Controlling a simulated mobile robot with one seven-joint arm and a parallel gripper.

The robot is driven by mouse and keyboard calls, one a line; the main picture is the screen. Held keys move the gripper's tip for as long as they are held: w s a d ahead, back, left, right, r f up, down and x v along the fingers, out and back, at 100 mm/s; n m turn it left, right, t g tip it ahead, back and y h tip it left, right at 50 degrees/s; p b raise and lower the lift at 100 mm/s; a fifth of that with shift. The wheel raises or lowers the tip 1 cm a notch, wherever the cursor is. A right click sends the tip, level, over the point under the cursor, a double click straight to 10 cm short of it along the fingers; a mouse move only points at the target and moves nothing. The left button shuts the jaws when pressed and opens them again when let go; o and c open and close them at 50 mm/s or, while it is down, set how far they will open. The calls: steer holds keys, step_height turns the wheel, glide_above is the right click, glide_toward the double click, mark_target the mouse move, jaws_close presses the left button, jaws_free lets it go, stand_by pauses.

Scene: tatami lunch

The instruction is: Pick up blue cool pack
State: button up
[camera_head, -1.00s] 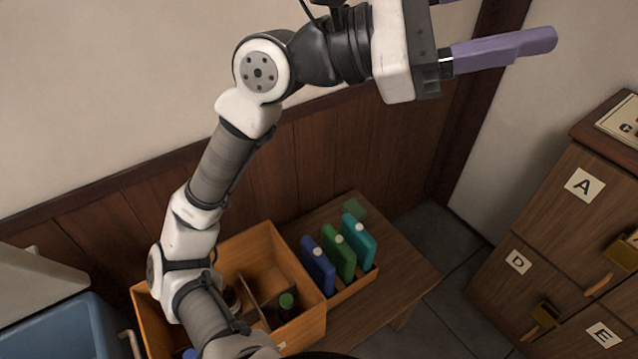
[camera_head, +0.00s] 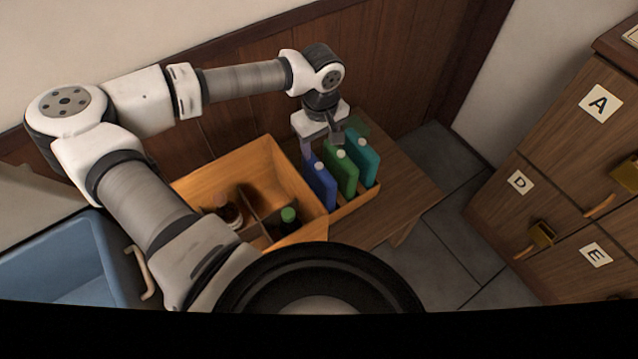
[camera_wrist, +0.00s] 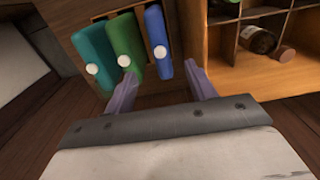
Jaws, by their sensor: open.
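The blue cool pack (camera_head: 321,184) stands upright at the left end of a row of three in a small wooden rack (camera_head: 354,204). A green pack (camera_head: 344,175) and a teal pack (camera_head: 366,163) stand to its right. My gripper (camera_head: 322,150) is above the rack, pointing down, with its fingers partly hidden by the packs and wrist. In the wrist view my gripper (camera_wrist: 160,88) is open, its two purple fingers apart. The blue pack (camera_wrist: 157,40) lies between the finger lines, with its white cap towards me. The left finger is near the green pack (camera_wrist: 127,45).
A wooden crate (camera_head: 243,166) with dividers and bottles stands directly left of the rack. A brown bottle (camera_wrist: 257,39) lies inside it in the wrist view. The wooden wall is close behind. Lettered cabinets (camera_head: 560,190) stand at right, with open floor between.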

step_height(320, 180, down, 6)
steer(key=shift+f+p, duration=0.1)
steer(key=shift+p, duration=0.25)
step_height(320, 180, down, 5)
steer(key=shift+w+a+f+p, duration=0.1)
steer(key=shift+f+p, duration=0.05)
steer(key=shift+p, duration=0.65)
steer(key=shift+c, duration=0.3)
jaws_close()
